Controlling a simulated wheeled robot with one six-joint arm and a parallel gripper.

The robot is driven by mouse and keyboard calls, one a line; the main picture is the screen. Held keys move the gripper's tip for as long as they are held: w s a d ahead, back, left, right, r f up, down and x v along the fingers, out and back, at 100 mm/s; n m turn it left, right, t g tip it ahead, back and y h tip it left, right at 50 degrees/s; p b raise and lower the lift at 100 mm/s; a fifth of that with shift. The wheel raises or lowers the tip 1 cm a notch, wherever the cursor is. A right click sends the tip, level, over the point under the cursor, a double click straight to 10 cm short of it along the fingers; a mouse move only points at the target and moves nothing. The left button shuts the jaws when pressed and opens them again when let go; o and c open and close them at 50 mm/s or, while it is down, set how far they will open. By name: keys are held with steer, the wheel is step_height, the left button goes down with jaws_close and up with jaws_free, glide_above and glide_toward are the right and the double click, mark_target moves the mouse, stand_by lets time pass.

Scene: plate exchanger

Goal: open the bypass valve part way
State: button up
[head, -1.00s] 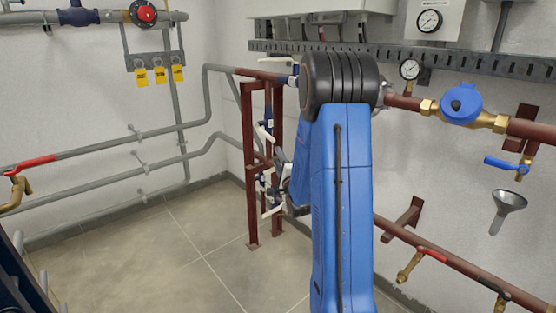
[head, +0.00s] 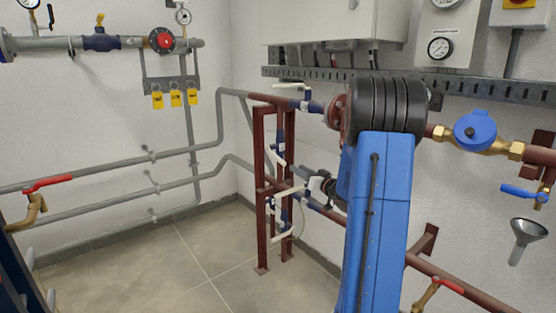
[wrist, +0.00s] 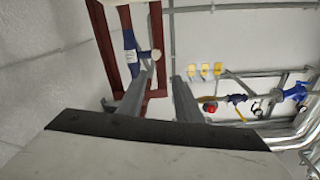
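A red-brown frame (head: 259,190) in the head view carries several blue-bodied valves with white levers. One valve (head: 281,141) sits on the upright pipe between the upper and lower pipes; its white lever points downward at a slant. No label shows which one is the bypass valve. In the wrist view a blue valve body (wrist: 130,42) with a white lever end (wrist: 155,54) shows beyond my gripper (wrist: 161,78). Its two grey fingers are apart, with nothing seen held between them. In the head view my arm hides most of the gripper.
A blue water meter (head: 475,131) and a small blue-lever valve (head: 524,194) are on the right wall. A funnel (head: 526,236) hangs below. A red-lever tap (head: 38,200) is at left. Grey pipes run along the left wall. The floor (head: 150,265) before the frame is clear.

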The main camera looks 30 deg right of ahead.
mark_target(278, 156)
steer(key=w+n, duration=0.1)
steer(key=w, duration=0.4)
steer(key=w+n, duration=0.1)
steer(key=w, duration=0.5)
steer(key=w+n, duration=0.1)
steer(key=w, duration=0.4)
steer(key=shift+w+g, duration=0.25)
steer(key=shift+g, duration=0.05)
steer(key=shift+c, duration=0.3)
jaws_close()
